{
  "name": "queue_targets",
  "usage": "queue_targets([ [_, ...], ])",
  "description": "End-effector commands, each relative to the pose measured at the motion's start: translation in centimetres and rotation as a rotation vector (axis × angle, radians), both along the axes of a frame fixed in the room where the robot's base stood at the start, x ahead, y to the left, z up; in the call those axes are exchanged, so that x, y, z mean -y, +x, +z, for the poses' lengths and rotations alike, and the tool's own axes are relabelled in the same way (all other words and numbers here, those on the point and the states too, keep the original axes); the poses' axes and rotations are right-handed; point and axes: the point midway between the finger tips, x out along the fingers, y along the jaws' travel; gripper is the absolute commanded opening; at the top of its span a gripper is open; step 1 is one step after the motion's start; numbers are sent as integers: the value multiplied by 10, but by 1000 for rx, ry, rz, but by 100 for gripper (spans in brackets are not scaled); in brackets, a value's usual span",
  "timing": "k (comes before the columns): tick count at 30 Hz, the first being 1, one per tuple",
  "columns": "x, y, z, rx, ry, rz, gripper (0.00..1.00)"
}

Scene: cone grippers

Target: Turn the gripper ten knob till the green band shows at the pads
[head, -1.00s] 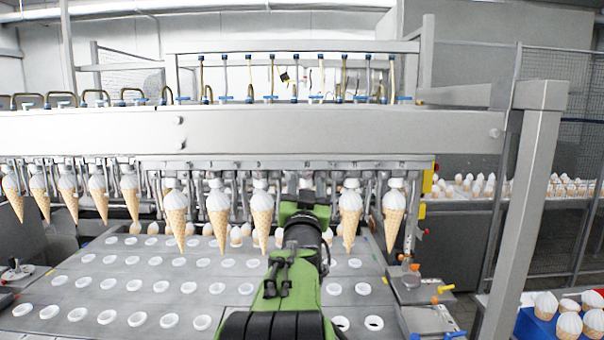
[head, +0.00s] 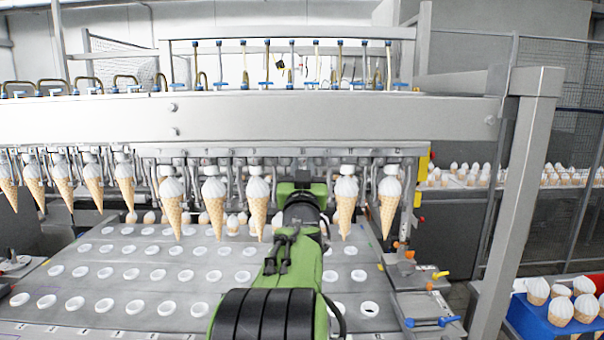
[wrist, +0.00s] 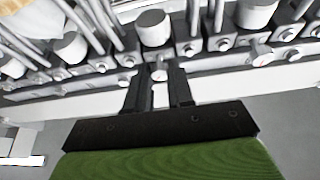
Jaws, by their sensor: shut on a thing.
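In the wrist view my gripper (wrist: 160,78) has its two black fingers closed around a small pale knob (wrist: 159,76) on the underside of the machine's rail. I make out no green band there; the picture is too small to tell more. In the head view my green and black arm reaches up to the row of hanging cone grippers, and it hides the fingers and the knob. White-topped cones (head: 257,205) hang in the row on both sides of my arm.
More knobs and grey cylinders (wrist: 153,28) sit close beside the fingers. A tray with white-rimmed holes (head: 120,290) lies below the cones. A steel post (head: 520,190) stands at right, near a blue crate of cones (head: 530,318).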

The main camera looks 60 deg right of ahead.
Motion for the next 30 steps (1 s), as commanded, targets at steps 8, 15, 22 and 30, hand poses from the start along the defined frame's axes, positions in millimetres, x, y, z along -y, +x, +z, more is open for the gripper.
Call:
queue_targets([
  [8, 0, -3, -3, -176, -102, -1, 0],
  [15, 0, -2, 0, -205, -111, 1, 0],
  [22, 0, -2, 0, -204, -110, 1, 36],
  [30, 0, -2, 0, -203, -110, 1, 48],
])
